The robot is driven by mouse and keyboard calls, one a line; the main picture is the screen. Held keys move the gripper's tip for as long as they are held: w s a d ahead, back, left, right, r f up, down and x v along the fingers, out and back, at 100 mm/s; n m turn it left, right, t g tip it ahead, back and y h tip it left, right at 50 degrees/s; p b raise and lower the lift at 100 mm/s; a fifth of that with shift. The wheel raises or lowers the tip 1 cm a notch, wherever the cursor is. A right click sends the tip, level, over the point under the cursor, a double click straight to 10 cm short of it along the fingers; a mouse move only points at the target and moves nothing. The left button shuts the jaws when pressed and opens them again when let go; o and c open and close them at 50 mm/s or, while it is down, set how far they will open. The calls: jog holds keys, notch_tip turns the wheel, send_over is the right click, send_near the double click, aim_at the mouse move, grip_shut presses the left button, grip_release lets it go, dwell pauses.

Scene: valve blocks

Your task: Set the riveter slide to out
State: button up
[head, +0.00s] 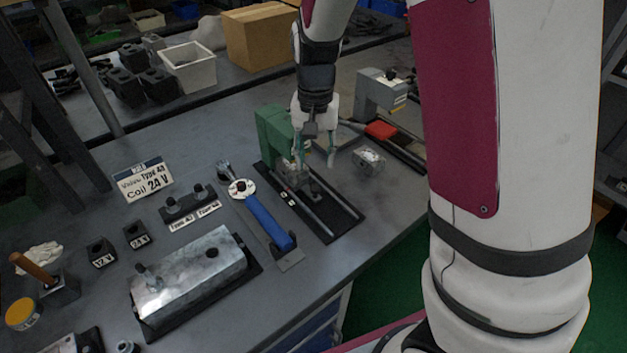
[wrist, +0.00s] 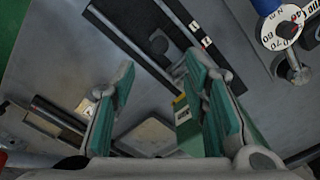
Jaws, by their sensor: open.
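A green bench machine (head: 272,133) stands at the table's middle, with a black rail base (head: 345,217) running from it toward the front right. A small metal slide block (head: 312,183) sits on the rail near the green body. A second, grey machine (head: 380,93) with a red pad (head: 380,130) stands behind it; no label tells which one is the riveter. My gripper (head: 315,160) is open and empty, pointing down above the green machine's slide area. In the wrist view, the teal-padded fingers of my gripper (wrist: 160,78) are spread, with the dark rail (wrist: 135,40) beyond them.
A blue-handled tool with a round dial (head: 240,188) lies left of the rail. A metal valve block (head: 190,280) lies at the front left. The table's front right is bare.

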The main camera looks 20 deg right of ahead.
aim_at(315, 187)
notch_tip(315, 187, down, 8)
jog(key=shift+f+b, duration=0.25)
jog(key=shift+b, duration=0.2)
grip_shut()
